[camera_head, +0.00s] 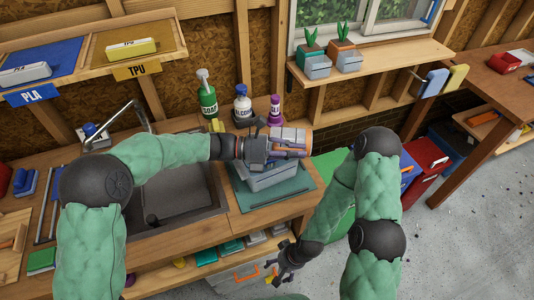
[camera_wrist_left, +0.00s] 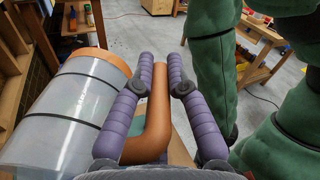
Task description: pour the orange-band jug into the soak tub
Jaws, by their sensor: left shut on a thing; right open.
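The orange-band jug (camera_head: 292,137) is grey and translucent, with an orange end toward the right. It looks tipped far onto its side above the grey soak tub (camera_head: 267,182). My left gripper (camera_head: 270,150) is shut on the jug's orange handle (camera_wrist_left: 157,120). In the left wrist view, the jug's body (camera_wrist_left: 62,110) lies left of the fingers (camera_wrist_left: 160,85). The tub stands on a teal mat (camera_head: 293,199); the jug and gripper hide part of it, and its inside cannot be seen. I cannot see any liquid flowing. My right gripper (camera_head: 284,272) is open and empty, low before the bench.
A dark sink (camera_head: 180,200) is left of the mat. A green soap bottle (camera_head: 207,97), a white-and-blue bottle (camera_head: 242,103) and a purple bottle (camera_head: 275,109) stand behind the tub. A shelf with small planters (camera_head: 345,62) is above right. Open floor (camera_head: 460,240) lies right.

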